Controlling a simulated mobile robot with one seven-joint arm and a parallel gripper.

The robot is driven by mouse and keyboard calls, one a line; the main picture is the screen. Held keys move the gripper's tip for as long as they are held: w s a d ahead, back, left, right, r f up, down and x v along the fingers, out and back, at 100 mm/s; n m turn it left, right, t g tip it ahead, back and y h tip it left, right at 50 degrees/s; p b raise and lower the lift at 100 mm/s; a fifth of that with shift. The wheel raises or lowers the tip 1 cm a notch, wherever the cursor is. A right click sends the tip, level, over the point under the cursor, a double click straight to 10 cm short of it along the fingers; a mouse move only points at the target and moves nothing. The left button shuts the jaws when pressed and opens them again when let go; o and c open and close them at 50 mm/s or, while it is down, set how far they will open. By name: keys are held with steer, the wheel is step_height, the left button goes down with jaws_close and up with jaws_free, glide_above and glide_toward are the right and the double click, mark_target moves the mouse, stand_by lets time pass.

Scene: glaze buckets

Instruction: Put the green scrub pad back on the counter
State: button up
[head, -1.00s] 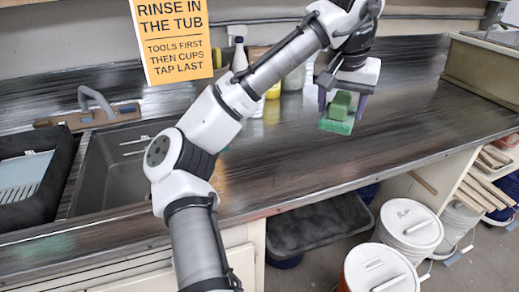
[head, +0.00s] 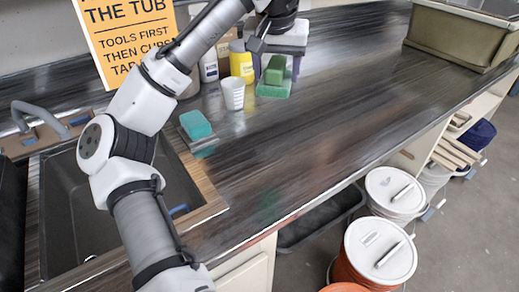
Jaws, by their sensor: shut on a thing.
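The green scrub pad (head: 272,91) is a flat light green slab with a darker green block-shaped grip on top. It is over the far middle of the dark, shiny counter (head: 290,140), right of a white cup. My gripper (head: 277,66) points down and is shut on the darker grip, one finger on each side. The pad hangs level and very close to the counter top; I cannot tell whether it touches. The arm hides part of the back of the counter.
A white cup (head: 233,93), a yellow bottle (head: 242,64) and a white bottle (head: 208,66) stand left of the pad. A beige bin (head: 460,35) stands at right. Bare counter lies in front and right.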

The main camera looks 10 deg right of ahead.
steer(key=shift+w+a+f, duration=0.1)
steer(key=shift+f, duration=0.35)
step_height(320, 180, down, 19)
steer(key=shift+f+p, duration=0.1)
steer(key=shift+p, duration=0.55)
steer(key=o, duration=0.9)
steer(key=b+v, duration=0.1)
steer(key=v, duration=1.1)
